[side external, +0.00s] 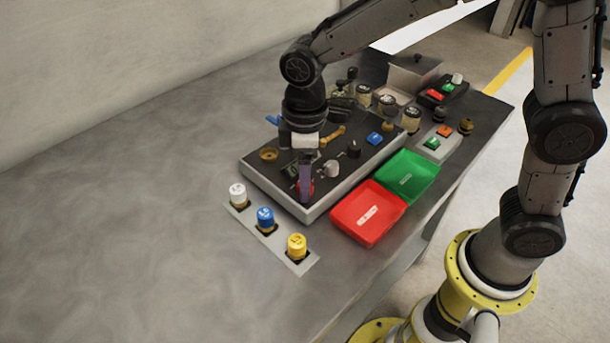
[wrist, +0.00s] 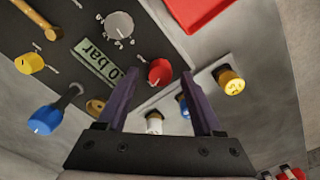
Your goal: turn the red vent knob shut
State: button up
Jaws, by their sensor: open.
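The red vent knob (wrist: 160,71) sits near the corner of the dark panel in the wrist view. In the side view the red knob (side external: 309,188) is partly hidden behind a purple finger, near the panel's front corner. My gripper (wrist: 159,76) is open, with its fingers pointing down at the panel. In the wrist view the knob appears between the two fingertips, with a gap on both sides. My gripper (side external: 305,184) is low over the knob in the side view; I cannot tell whether the fingertips touch it or reach around it.
A grey dial knob (wrist: 119,25), a "bar" display (wrist: 97,62) and a blue handle (wrist: 45,119) are nearby on the panel. White (side external: 238,195), blue (side external: 265,218) and yellow (side external: 297,246) knobs stand on a strip in front. Red (side external: 345,225) and green (side external: 425,187) trays lie right.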

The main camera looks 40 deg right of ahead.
jog(key=shift+f, duration=0.25)
grip_shut()
